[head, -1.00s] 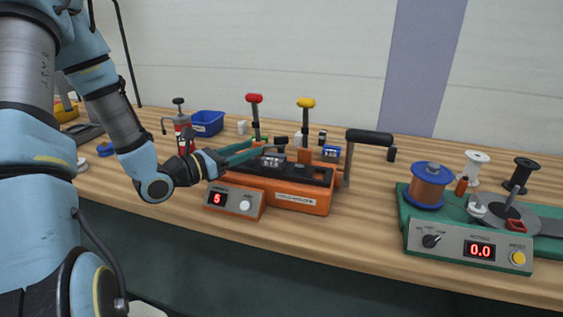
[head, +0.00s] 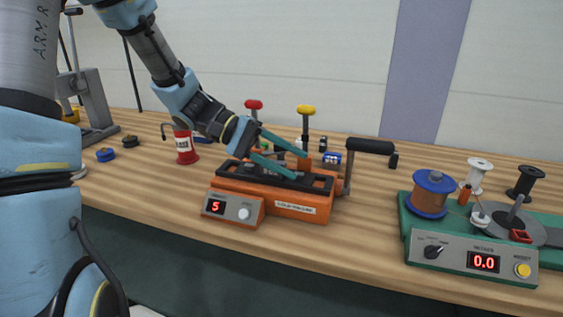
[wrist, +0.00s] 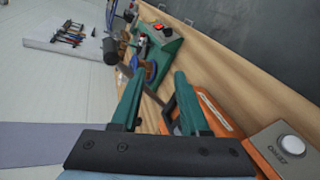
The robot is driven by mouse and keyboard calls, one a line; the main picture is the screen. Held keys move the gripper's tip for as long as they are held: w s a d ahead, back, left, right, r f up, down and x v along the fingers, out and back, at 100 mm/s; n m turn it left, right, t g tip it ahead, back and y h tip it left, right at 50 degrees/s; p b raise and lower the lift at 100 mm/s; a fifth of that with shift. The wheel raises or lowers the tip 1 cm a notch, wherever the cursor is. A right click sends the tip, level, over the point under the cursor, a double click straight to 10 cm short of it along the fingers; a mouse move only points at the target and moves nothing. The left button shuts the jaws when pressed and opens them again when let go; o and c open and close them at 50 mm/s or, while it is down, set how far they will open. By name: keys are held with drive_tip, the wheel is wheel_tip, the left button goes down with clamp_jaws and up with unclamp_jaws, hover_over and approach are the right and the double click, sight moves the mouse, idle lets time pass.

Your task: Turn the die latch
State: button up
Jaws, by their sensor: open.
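The orange cold welder (head: 302,208) stands on the bench in the middle of the head view, with a black top, a red-knobbed lever (head: 254,105), a yellow-knobbed lever (head: 306,109) and a black crank-like handle (head: 370,146). I cannot make out which part is the die latch; my fingers cover part of the welder's top. My gripper (head: 300,164) is open, with green fingers slanting down to the right over that top. I cannot tell whether they touch it. In the wrist view the gap between the fingertips (wrist: 158,80) looks empty, with the welder (wrist: 212,108) beside the right finger.
A display box (head: 232,208) reading 5 is at the welder's front left. A green meter unit (head: 470,259) with a copper-wire spool (head: 432,193) stands to the right. Bare bench lies between welder and meter.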

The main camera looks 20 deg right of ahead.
drive_tip(key=shift+s+a+f+m+t+y, duration=0.15)
drive_tip(key=shift+a+m+y, duration=0.15)
drive_tip(key=shift+m+y, duration=0.65)
drive_tip(key=shift+w+a+r+m+t+y, duration=0.1)
drive_tip(key=shift+a+m+t+y, duration=0.3)
drive_tip(key=shift+m, duration=0.9)
drive_tip(key=shift+s+a+f+m+g+y, duration=0.1)
drive_tip(key=shift+a+m+y, duration=0.1)
drive_tip(key=shift+m+y, duration=0.8)
